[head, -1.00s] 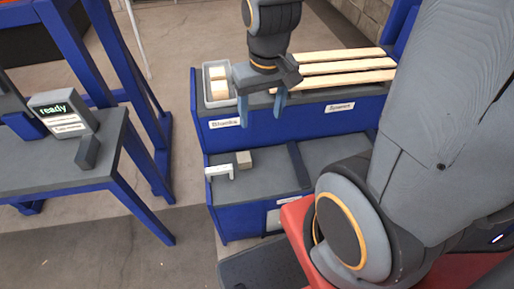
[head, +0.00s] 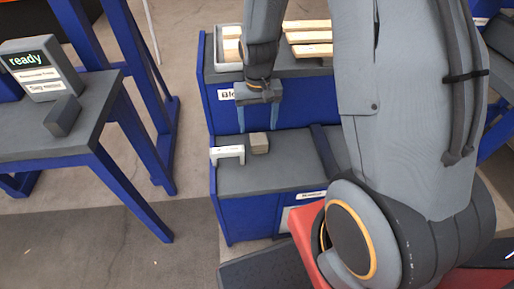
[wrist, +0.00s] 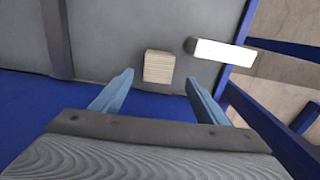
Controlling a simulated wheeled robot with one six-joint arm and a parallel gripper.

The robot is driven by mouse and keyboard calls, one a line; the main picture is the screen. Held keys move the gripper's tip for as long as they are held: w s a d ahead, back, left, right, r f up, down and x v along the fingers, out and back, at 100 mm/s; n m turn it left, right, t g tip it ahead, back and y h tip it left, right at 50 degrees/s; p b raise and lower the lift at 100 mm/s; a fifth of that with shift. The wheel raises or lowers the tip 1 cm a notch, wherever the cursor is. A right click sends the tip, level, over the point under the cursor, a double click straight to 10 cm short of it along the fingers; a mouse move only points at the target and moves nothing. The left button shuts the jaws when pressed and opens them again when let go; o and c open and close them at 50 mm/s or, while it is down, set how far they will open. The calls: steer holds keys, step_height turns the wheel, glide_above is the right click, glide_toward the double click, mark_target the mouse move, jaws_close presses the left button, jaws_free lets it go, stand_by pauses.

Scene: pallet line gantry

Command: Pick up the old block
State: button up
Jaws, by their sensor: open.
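A small greyish-tan wooden block (head: 259,143) sits on the grey lower shelf, just right of a white bracket. It also shows in the wrist view (wrist: 159,66), beyond and between my two fingertips. I cannot tell from its look whether it is the old block. My gripper (head: 258,129) is above the shelf near the block, its blue fingers pointing down. In the wrist view my gripper (wrist: 158,82) is open with nothing between the fingers, apart from the block.
A white bracket (head: 228,155) stands at the left edge of the lower shelf (head: 272,178). A grey bin (head: 228,60) with pale blocks and several wooden slats (head: 309,38) are on the upper shelf. A dark divider (head: 326,152) crosses the lower shelf. A screen reading "ready" (head: 30,68) stands left.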

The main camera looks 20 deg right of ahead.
mark_target(259, 138)
step_height(259, 138, down, 8)
steer(key=shift+d+f, duration=0.1)
stand_by(0.4)
steer(key=shift+c, duration=0.4)
steer(key=c, duration=1.1)
